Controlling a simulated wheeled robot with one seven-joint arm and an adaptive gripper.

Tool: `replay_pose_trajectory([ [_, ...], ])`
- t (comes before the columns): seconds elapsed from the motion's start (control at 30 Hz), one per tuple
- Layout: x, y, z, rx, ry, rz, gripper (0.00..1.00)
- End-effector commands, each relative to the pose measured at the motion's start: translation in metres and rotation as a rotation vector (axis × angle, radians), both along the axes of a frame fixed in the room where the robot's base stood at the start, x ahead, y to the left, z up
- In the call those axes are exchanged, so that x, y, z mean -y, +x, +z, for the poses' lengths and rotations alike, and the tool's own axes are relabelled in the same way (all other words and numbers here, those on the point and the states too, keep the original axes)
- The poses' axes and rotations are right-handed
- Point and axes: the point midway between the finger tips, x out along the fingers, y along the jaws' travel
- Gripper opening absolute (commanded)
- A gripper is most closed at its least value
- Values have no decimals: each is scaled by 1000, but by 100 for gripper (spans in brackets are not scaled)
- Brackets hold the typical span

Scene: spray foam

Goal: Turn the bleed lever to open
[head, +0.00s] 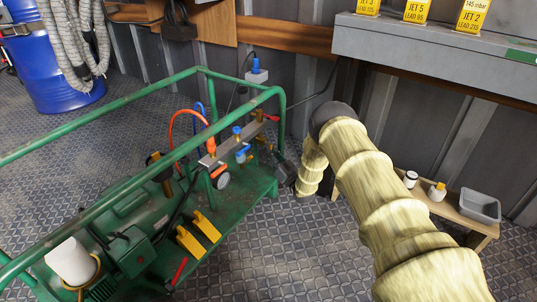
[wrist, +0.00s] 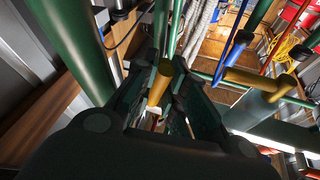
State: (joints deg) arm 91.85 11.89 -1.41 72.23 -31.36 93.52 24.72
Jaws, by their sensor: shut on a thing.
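A grey valve manifold (head: 232,143) sits on the green cart and carries blue handles, a red-tipped lever (head: 270,117), brass fittings and a round gauge (head: 222,179). My gripper (head: 284,167) is at the manifold's right end, mostly hidden behind my yellow sleeved arm. In the wrist view, my gripper (wrist: 163,80) is shut on a brass-coloured rod (wrist: 159,84), which stands between the two dark fingers. I cannot tell for sure which lever or fitting this rod belongs to. A blue handle with a brass stem (wrist: 236,52) is right of the fingers, apart from them.
The green cart rail (head: 150,152) runs in front of the manifold. An orange hose (head: 190,113) arches at its left. A low wooden bench (head: 465,218) with a grey bin (head: 481,206) stands at right. A grey shelf (head: 440,55) overhangs behind my arm.

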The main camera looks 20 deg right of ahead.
Motion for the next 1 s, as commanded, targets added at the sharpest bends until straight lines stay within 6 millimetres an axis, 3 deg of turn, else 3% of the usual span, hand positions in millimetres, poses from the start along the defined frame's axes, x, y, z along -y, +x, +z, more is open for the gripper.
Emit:
replay_pose_trajectory([
  [0.77,4,2,-2,65,-85,1,0],
  [0.8,3,2,-2,65,-85,1,17],
  [0.9,3,2,-1,65,-85,1,35],
  [1.0,3,3,-1,65,-85,1,35],
])
